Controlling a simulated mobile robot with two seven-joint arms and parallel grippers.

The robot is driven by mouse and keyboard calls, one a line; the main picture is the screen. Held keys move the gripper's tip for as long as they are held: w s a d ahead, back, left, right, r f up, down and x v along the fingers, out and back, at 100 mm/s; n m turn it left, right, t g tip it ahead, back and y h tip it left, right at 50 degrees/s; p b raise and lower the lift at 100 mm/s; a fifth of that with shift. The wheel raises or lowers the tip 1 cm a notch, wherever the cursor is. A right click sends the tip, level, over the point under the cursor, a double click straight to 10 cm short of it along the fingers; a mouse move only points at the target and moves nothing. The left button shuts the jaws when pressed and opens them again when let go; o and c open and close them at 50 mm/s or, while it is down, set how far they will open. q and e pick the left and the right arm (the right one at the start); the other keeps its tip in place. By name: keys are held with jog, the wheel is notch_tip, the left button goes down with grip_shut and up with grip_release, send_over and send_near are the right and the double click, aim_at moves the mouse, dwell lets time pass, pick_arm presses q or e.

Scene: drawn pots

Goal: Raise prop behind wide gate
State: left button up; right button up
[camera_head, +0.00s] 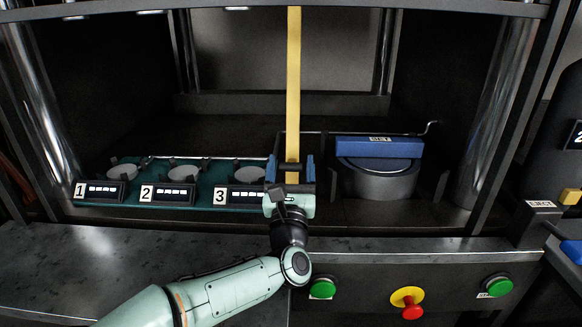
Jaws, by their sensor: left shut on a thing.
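A long yellow bar (294,80), which looks like the prop, stands upright between the tall metal columns. Its top runs up past the dark beam at the top edge. My left gripper (292,170) is shut on the bar near its lower end, and the fingers and wrist hide the bar's foot. I cannot tell whether the foot touches anything below. No part is clearly recognizable as a wide gate. My right gripper is not in view.
A teal tray (220,172) with several round discs and plates numbered 1 to 3 lies left of the bar. A blue block (378,147) sits on a grey cylinder (375,182) to the right. Green buttons (322,289) and a red knob (407,298) are on the front panel.

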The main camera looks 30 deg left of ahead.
pick_arm(q)
jog(key=o, duration=1.4)
jog(key=shift+f, duration=0.2)
jog(key=shift+o, duration=0.2)
jog(key=shift+r, duration=0.1)
jog(key=v, duration=1.3)
jog(key=shift+s, duration=0.2)
